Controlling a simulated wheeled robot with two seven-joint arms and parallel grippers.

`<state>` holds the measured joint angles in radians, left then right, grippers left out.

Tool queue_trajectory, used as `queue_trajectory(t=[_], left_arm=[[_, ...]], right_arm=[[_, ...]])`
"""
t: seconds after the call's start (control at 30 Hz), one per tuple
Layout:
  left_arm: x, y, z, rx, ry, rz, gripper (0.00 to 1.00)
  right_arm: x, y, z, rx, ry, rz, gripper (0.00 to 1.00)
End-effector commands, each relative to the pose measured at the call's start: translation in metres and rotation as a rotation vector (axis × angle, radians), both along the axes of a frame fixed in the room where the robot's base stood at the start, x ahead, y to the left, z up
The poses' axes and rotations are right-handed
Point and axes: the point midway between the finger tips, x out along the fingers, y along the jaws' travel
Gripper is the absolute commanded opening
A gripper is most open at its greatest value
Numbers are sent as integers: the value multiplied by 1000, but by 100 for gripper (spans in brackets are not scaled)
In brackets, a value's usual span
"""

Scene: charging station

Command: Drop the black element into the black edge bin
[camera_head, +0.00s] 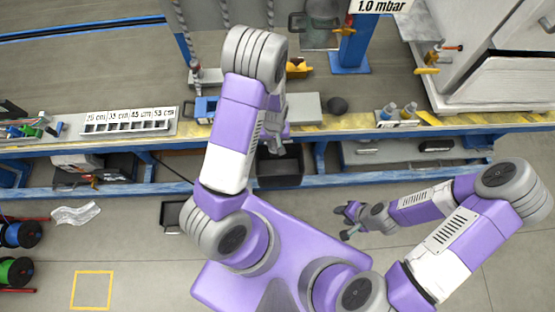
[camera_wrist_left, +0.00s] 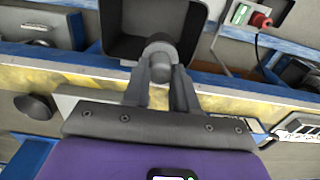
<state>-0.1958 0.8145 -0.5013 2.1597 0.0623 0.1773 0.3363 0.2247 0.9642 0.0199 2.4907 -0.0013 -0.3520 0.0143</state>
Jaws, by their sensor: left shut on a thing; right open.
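My left gripper (camera_wrist_left: 160,80) is shut on a dark grey, round-ended element (camera_wrist_left: 160,48), which sticks out past the fingertips. In the left wrist view the element overlaps the near edge of the open black bin (camera_wrist_left: 117,48). In the head view the bin (camera_head: 280,180) hangs at the bench's front edge, with my left gripper (camera_head: 279,148) above its back part. The height of the element over the bin is hard to judge. My right gripper (camera_head: 346,222) is open and empty, low over the floor in front of the bench.
The bench has a blue frame and a yellow front strip (camera_head: 440,123). A dark round object (camera_head: 338,105) stands on it, right of my left arm, beside a grey block (camera_head: 302,108). A labelled tray (camera_head: 130,121) is at left. A second black bin (camera_head: 172,216) stands on the floor.

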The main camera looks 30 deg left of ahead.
Motion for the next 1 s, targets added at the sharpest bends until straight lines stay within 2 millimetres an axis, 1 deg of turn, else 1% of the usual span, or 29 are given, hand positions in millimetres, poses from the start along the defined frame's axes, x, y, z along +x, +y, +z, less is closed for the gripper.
queue_trajectory(t=[0.03, 0.23, 0.37, 0.6, 0.63, 0.8, 1.0], left_arm=[[0, 0, -12, 0, 0, 0, 0], [0, 0, -33, 0, 0, 0, 0], [0, 0, -37, 0, 0, 0, 0], [0, 0, -36, 0, 0, -1, 0], [0, 0, -36, 0, 0, -1, 32], [0, 0, -36, 0, 0, -1, 57], [0, 0, -36, 0, 0, -1, 57]], right_arm=[[0, 0, -11, 0, 0, 0, 43], [0, 0, -29, 0, 0, 0, 43], [0, 0, -33, 0, 0, 0, 43], [0, 0, -32, 0, 0, 0, 43], [0, 0, -32, 0, 0, 0, 43], [0, 0, -32, 0, 0, 0, 43], [0, 0, -32, 0, 0, 0, 43]])
